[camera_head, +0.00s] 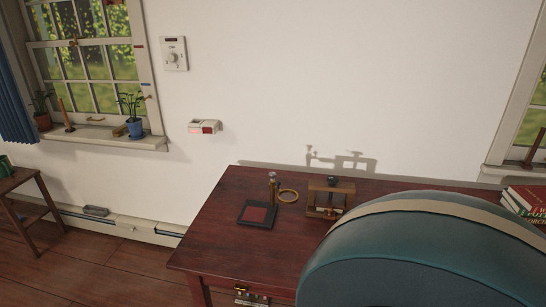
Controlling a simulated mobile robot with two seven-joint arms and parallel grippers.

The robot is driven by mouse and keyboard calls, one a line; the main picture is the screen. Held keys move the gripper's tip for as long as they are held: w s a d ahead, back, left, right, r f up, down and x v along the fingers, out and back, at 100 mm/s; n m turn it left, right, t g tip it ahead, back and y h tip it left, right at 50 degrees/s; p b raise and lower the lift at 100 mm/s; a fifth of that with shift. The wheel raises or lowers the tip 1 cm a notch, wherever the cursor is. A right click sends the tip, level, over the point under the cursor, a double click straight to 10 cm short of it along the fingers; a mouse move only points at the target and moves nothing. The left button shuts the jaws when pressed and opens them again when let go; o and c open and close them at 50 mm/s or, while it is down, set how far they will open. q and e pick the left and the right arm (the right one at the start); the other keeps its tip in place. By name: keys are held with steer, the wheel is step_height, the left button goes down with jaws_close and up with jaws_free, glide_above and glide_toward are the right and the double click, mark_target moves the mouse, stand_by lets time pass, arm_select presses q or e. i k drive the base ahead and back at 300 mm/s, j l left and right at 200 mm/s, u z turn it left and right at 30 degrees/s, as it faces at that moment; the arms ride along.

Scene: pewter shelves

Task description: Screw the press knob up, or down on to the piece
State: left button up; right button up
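A small wooden press (330,199) stands on the dark red wooden desk (225,225), near its back edge. Its dark round knob (332,181) sits on top of the frame, at the middle. The lower part of the press and any piece in it are too small to make out clearly. A teal armchair back partly covers the desk to the right of the press. Neither of my grippers is in view.
The teal chair back (430,260) with a tan band fills the lower right. A black and red pad (257,214), a small stamp-like object (273,185) and a brass ring (288,195) lie left of the press. Books (525,202) are at the far right.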

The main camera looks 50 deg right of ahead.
mark_target(333, 180)
steer(key=i+j+u, duration=0.15)
steer(key=i, duration=0.55)
steer(key=i+u, duration=0.1)
steer(key=i, duration=0.55)
steer(key=i+j+z, duration=0.1)
steer(key=z, duration=1.6)
